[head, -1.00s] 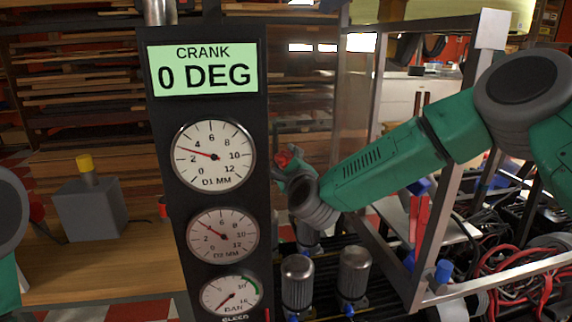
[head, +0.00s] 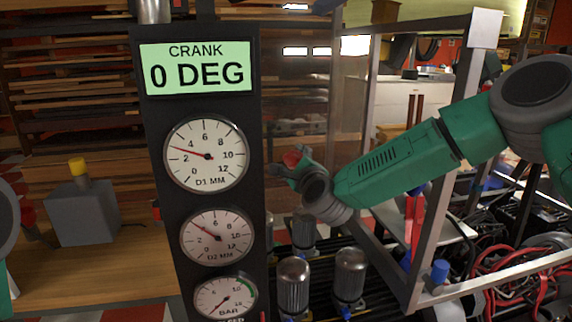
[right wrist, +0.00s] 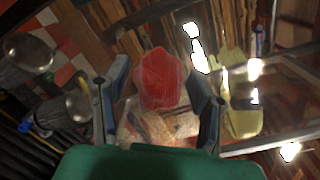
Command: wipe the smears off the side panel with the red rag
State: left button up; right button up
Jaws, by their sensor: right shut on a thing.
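My right gripper (head: 290,165) is shut on the red rag (head: 292,158), behind and to the right of the gauge column. In the right wrist view the rag (right wrist: 160,80) stands between the two fingers (right wrist: 160,85). A see-through side panel (head: 310,75) seems to span from the gauge column to the metal post. A pale, blotchy patch (right wrist: 155,128) shows just below the rag in the right wrist view; I cannot tell if it is a smear. Whether the rag touches the panel is unclear.
The black gauge column (head: 150,125) with a green CRANK display (head: 195,66) stands close left of my right gripper. Metal canisters (head: 293,285) stand below it. A metal frame (head: 440,170) and red cables (head: 490,275) lie right. A grey box (head: 80,213) sits on the wooden bench.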

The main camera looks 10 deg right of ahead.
jog(key=shift+w, duration=0.15)
jog(key=shift+a+r+b, duration=0.2)
jog(key=shift+a+b, duration=0.15)
jog(key=shift+a, duration=1.5)
jog(key=shift+s+f, duration=0.1)
jog(key=shift+s, duration=0.15)
send_near(277, 158)
jog(key=shift+w, duration=1.05)
jog(key=shift+f, duration=0.1)
jog(key=shift+a, duration=0.1)
jog(key=shift+s+p, duration=0.3)
jog(key=shift+s, duration=1.2)
